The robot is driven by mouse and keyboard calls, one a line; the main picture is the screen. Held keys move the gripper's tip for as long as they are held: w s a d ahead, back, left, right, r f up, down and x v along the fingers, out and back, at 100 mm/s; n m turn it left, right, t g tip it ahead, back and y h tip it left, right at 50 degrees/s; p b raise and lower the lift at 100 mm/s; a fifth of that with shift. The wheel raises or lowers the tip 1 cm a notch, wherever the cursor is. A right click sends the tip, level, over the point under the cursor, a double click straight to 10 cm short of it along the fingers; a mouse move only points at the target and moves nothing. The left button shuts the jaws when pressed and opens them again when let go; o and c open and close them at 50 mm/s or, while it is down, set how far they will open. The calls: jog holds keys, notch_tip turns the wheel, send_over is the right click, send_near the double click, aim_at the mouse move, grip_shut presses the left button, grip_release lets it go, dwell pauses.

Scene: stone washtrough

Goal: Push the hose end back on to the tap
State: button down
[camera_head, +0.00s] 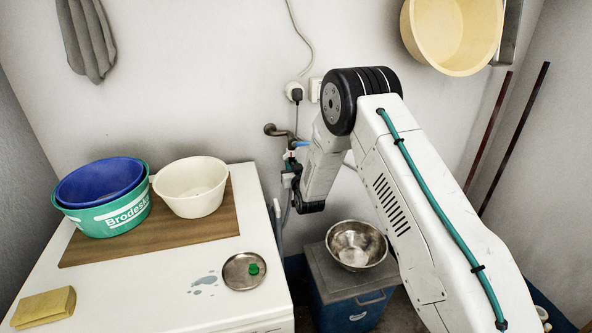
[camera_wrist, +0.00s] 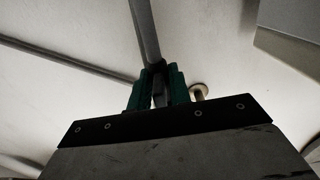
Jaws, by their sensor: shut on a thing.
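The tap (camera_head: 279,131) is a dull brown fitting on the back wall, with a bit of blue beside it, partly covered by my arm. My gripper (camera_head: 289,181) is just below the tap in the head view, small and partly hidden by my wrist. In the wrist view my gripper (camera_wrist: 159,82) has its green fingers shut on the grey hose (camera_wrist: 145,32), which runs up out of the picture. The hose's end is between or behind the fingers, and I cannot tell whether it touches the tap.
A small round brownish fitting (camera_wrist: 198,91) shows right of the fingers. The white washing machine top (camera_head: 170,285) at left carries a board with basins (camera_head: 191,187), a metal dish (camera_head: 244,272) and a yellow sponge (camera_head: 44,307). A steel bowl (camera_head: 356,245) stands on a blue box (camera_head: 345,312).

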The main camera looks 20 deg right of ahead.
jog(key=c, duration=1.5)
grip_release()
jog(key=shift+w+r, duration=0.25)
jog(key=shift+f, duration=0.1)
jog(key=shift+s, duration=0.15)
jog(key=s, duration=0.7)
jog(key=shift+s, duration=0.3)
